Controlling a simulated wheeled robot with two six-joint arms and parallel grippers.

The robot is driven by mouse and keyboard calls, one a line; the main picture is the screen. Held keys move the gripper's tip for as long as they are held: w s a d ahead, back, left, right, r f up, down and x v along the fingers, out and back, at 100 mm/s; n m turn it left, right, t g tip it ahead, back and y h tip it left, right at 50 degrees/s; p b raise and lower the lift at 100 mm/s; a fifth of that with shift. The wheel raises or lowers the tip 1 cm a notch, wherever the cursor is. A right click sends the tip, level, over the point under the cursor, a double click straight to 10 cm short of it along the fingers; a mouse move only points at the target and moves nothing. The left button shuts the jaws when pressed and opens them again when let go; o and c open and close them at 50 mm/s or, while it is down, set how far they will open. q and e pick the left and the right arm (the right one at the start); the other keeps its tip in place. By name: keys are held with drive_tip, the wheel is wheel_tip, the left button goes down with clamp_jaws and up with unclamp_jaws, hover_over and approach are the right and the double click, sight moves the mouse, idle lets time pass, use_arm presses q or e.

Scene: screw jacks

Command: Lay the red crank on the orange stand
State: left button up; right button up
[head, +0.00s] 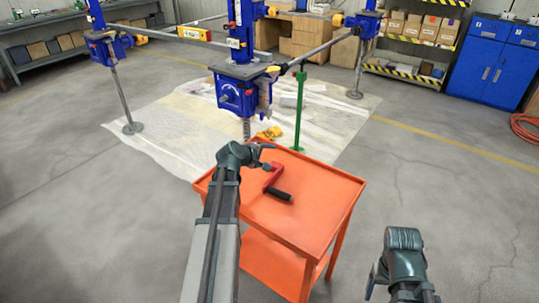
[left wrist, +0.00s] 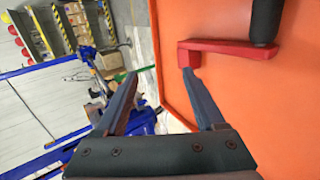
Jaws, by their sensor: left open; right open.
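The red crank (head: 272,178) lies on the top of the orange stand (head: 322,192), with its black grip (head: 279,194) toward the front. In the left wrist view the crank's red arm (left wrist: 230,47) and black grip (left wrist: 265,20) show against the orange top (left wrist: 270,115). My left gripper (head: 267,157) is open over the stand's far left part, at the crank's far end. In the left wrist view the fingers (left wrist: 159,76) are apart with nothing between them; one tip overlaps the red end, and I cannot tell if they touch. My right gripper (head: 372,286) is open and empty, low at the right.
A blue screw jack (head: 238,95) stands behind the stand on a pale sheet (head: 180,125), with a green post (head: 299,112) beside it. A blue cabinet (head: 490,65) and shelves stand at the back right.

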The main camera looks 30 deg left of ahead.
use_arm(q)
drive_tip(key=p+v, duration=0.5)
drive_tip(key=v, duration=0.5)
drive_tip(key=shift+s+r, duration=0.2)
drive_tip(key=shift+s, duration=0.15)
drive_tip(key=s+d+f+m+g+h, duration=0.1)
drive_tip(key=d+f+m+g, duration=0.15)
drive_tip(key=d, duration=0.55)
drive_tip(key=d+f+m+g+h, duration=0.15)
drive_tip(key=d+m, duration=0.25)
drive_tip(key=d, duration=0.4)
drive_tip(key=s+d+f+m+g, duration=0.1)
drive_tip(key=d+f+m+g, duration=0.2)
drive_tip(key=d, duration=0.5)
drive_tip(key=s+d+f+m+g+y, duration=0.2)
drive_tip(key=s+d+m+g+y, duration=0.2)
drive_tip(key=s+d+m, duration=0.7)
drive_tip(key=s+d, duration=0.2)
drive_tip(key=d, duration=0.1)
drive_tip(key=shift+f+g+y, duration=0.3)
drive_tip(key=shift+f+y, duration=0.05)
drive_tip(key=shift+m, duration=0.25)
